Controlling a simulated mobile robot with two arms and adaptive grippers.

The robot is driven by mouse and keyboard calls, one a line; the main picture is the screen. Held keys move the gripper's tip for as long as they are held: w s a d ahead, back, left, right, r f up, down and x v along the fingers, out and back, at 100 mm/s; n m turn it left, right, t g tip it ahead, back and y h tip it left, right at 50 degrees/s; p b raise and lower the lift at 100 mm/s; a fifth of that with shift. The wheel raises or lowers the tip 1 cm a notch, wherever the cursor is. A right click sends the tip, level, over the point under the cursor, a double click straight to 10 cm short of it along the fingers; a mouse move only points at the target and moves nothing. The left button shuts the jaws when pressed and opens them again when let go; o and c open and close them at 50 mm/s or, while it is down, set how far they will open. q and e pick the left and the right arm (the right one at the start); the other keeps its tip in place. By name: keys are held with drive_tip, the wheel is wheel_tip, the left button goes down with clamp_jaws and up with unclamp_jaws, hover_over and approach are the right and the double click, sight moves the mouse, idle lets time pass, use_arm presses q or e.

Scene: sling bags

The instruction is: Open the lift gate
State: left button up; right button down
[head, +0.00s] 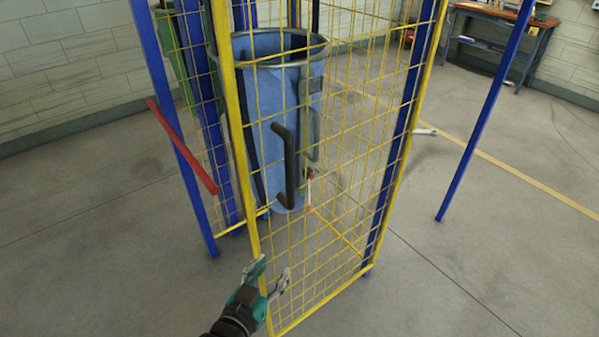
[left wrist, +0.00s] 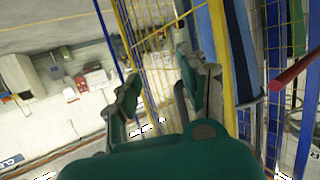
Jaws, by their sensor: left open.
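The lift gate (head: 340,185) is a yellow frame with yellow wire mesh, standing upright in the middle of the head view. A black handle (head: 288,168) is fixed on it near its left side. In the left wrist view the gate's yellow mesh (left wrist: 147,50) runs behind the fingers. My left gripper (head: 268,275) is open and empty, low by the gate's lower left edge and below the handle. In the left wrist view its two fingers (left wrist: 160,90) stand apart with nothing between them. My right gripper is not in view.
A large blue bin (head: 268,110) stands inside the cage behind the mesh. A red bar (head: 183,147) sticks out at the left by a blue post (head: 175,130). A workbench (head: 500,35) stands at the back right. Floor is clear in front and to both sides.

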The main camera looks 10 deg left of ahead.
sight(288, 177)
use_arm(q)
wheel_tip(288, 177, up, 16)
drive_tip(key=s+t, duration=0.3)
drive_tip(key=w+p, duration=0.1)
drive_tip(key=w, duration=0.8)
drive_tip(key=w+p, duration=0.1)
drive_tip(key=w, duration=0.8)
drive_tip(key=shift+d, duration=0.2)
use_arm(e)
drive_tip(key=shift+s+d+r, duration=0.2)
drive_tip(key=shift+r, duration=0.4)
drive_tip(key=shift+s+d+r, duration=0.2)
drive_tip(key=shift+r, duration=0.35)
use_arm(q)
clamp_jaws()
drive_tip(key=shift+w+f, duration=0.15)
drive_tip(key=shift+f, duration=0.1)
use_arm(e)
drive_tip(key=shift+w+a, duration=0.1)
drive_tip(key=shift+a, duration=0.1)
